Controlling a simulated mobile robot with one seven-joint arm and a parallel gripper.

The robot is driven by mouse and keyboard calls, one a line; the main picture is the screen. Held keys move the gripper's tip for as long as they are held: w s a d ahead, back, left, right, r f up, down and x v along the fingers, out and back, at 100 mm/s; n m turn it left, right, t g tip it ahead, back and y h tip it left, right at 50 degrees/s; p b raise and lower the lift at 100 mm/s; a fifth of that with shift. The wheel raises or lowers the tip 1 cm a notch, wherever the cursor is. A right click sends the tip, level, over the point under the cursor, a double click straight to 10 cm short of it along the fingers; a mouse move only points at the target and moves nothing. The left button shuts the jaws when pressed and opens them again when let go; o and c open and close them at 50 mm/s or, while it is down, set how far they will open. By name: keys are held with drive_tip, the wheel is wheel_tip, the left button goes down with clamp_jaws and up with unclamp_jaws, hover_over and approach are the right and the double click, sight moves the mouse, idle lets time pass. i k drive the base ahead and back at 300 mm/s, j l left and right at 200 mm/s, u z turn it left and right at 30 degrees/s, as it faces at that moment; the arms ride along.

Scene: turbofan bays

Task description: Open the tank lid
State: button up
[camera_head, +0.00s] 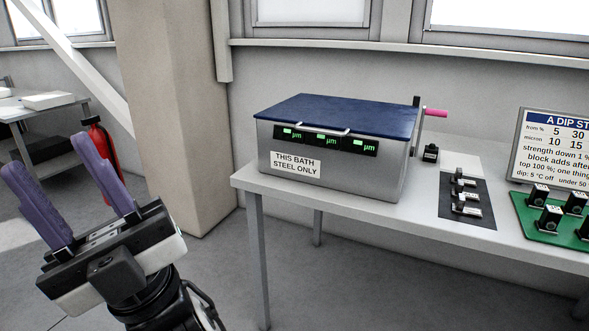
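The tank (375,178) is a grey metal box on the white table. Its blue lid (345,112) lies flat on top and is shut. A thin pale handle (326,131) runs along the lid's front edge. Green "µm" displays and a label reading "THIS BATH STEEL ONLY" (295,164) are on the front. A pink-gripped lever (434,113) stands at the tank's right side. My gripper (80,178) is at the lower left, well apart from the tank, with its two purple fingers spread and nothing between them.
The white table (345,198) also bears a dark mat (480,213) with small parts, a green board (535,232) with several black blocks, and a text sign (558,150). A beige pillar (172,100) and a red extinguisher (100,140) stand behind my gripper. Floor in front is clear.

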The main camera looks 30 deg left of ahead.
sight(396, 121)
drive_tip(key=i+l+u, duration=0.1)
drive_tip(key=i+l, duration=0.3)
drive_tip(key=i+l+u, duration=0.15)
drive_tip(key=i+l, duration=0.3)
drive_tip(key=i+l+u, duration=0.1)
drive_tip(key=i+l, duration=0.25)
drive_tip(key=i+l+u, duration=0.15)
drive_tip(key=i+l, duration=0.2)
drive_tip(key=l, duration=0.25)
